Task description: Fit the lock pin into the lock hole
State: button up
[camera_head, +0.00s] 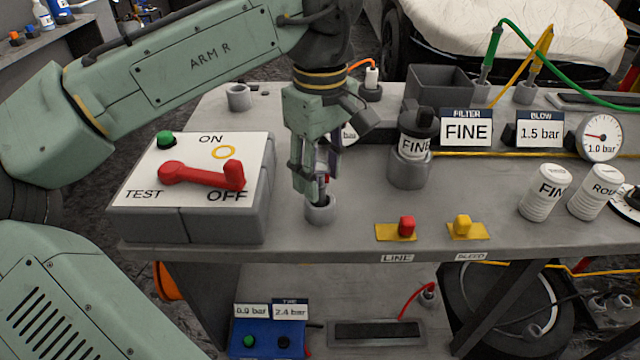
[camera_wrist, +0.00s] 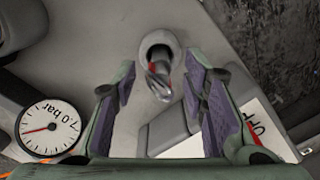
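The pin (camera_wrist: 159,82), with a metallic end and a red mark, stands in a grey round holder (camera_head: 320,212) on the bench. The holder also shows in the wrist view (camera_wrist: 160,42). My gripper (camera_head: 317,180) points down just above the holder. In the wrist view my gripper (camera_wrist: 160,80) has its two fingers apart, one on each side of the pin, with gaps visible. In the head view the fingers mostly hide the pin. A switch box (camera_head: 170,185) with a red lever (camera_head: 200,176) at OFF stands to the left. I cannot clearly identify the lock hole.
A yellow ring (camera_head: 224,152) is marked on the box top near ON. A filter canister (camera_head: 409,165) stands right of my gripper. Red (camera_head: 407,226) and yellow (camera_head: 462,225) valves sit near the front edge. White canisters (camera_head: 541,192) stand further right.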

jog(key=shift+f, duration=0.35)
jog(key=shift+c, duration=0.2)
grip_shut()
